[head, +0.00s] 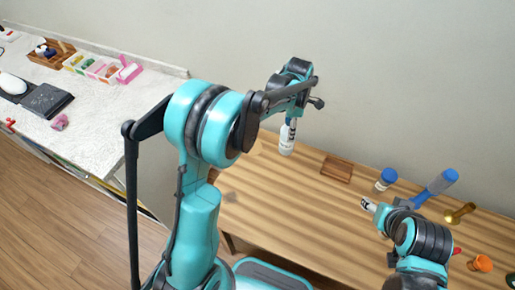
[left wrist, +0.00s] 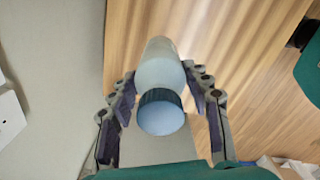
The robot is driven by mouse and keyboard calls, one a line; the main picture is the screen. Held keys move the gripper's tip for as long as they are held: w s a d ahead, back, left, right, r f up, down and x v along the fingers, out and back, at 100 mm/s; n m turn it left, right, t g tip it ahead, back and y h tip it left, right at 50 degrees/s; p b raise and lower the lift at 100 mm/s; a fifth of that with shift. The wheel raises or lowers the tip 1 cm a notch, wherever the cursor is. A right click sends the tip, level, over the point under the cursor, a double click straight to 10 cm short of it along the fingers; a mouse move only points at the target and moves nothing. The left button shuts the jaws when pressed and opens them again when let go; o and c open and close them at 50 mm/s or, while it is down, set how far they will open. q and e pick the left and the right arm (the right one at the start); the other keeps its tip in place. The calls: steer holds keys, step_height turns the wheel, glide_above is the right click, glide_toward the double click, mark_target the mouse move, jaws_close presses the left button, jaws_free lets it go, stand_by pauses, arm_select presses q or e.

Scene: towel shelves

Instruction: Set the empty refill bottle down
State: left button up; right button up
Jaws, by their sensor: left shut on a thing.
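A white bottle (head: 287,138) hangs from my left gripper (head: 293,120), above the far left part of the wooden table and near the wall. My right gripper (head: 372,207) is low over the middle of the table. A small white shape shows at its tip, and its jaws cannot be made out.
On the wooden table (head: 290,215) are a flat wooden tray (head: 337,169), a white jar with a blue lid (head: 385,180), a blue bottle (head: 441,184), a brass object (head: 460,213) and an orange object (head: 481,263). The table's left part is bare. A white counter (head: 85,125) stands left.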

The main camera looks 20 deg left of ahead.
arm_select(q)
steer(key=w+a+f+b, duration=0.1)
steer(key=a+f, duration=0.4)
steer(key=a, duration=0.3)
steer(key=w+a+f+n+b, duration=0.1)
steer(key=w+a+f+b, duration=0.1)
steer(key=a+f, duration=0.4)
steer(key=shift+a, duration=0.9)
steer(key=shift+f+b, duration=0.15)
steer(key=shift+b, duration=0.2)
steer(key=o, duration=1.3)
steer(key=shift+o, duration=0.2)
